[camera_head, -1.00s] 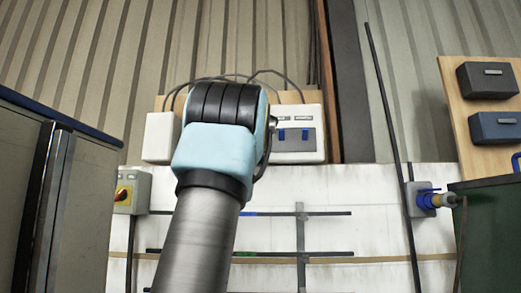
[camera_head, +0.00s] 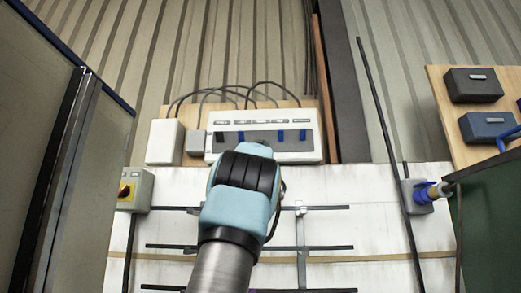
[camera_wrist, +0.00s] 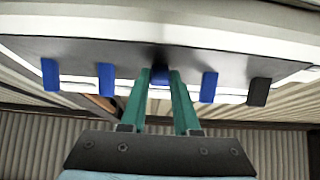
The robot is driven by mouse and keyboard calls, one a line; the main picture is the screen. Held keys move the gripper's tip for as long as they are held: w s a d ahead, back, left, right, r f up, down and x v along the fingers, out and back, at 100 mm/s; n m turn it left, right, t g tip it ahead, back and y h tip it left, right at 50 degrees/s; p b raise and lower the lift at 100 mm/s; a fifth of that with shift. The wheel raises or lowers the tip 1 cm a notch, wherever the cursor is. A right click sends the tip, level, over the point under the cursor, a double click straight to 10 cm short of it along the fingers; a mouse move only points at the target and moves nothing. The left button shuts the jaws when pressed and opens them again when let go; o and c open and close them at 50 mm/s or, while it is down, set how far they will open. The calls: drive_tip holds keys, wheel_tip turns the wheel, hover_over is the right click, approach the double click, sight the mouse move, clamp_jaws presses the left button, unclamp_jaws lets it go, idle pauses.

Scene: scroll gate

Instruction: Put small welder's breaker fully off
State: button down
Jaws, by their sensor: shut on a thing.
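The white breaker panel (camera_head: 224,150) is on the wall in the head view, with a row of labels above its switches that are too small to read. In the wrist view, its dark strip (camera_wrist: 130,60) carries a black switch (camera_wrist: 259,92) at the right and blue switches at the right (camera_wrist: 209,87), left (camera_wrist: 106,80) and far left (camera_wrist: 50,75). My gripper (camera_wrist: 160,76) has its green fingers on either side of the middle blue switch (camera_wrist: 160,78), shut on it. Which switch is the small welder's breaker cannot be told. My arm hides the middle switch in the head view.
White box (camera_head: 165,142) and small grey box (camera_head: 196,143) are left of the panel; cables loop above. Tall cabinet (camera_head: 60,150) stands left; blue plug socket (camera_head: 420,192) and green cabinet (camera_head: 497,220) are right.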

idle(0.4)
drive_tip(key=c, duration=0.6)
unclamp_jaws()
drive_tip(key=shift+c, duration=0.2)
drive_tip(key=shift+f, duration=0.1)
drive_tip(key=b+v, duration=0.6)
drive_tip(key=v, duration=0.4)
drive_tip(key=shift+s+f, duration=0.25)
drive_tip(key=shift+s, duration=0.05)
drive_tip(key=shift+s, duration=0.1)
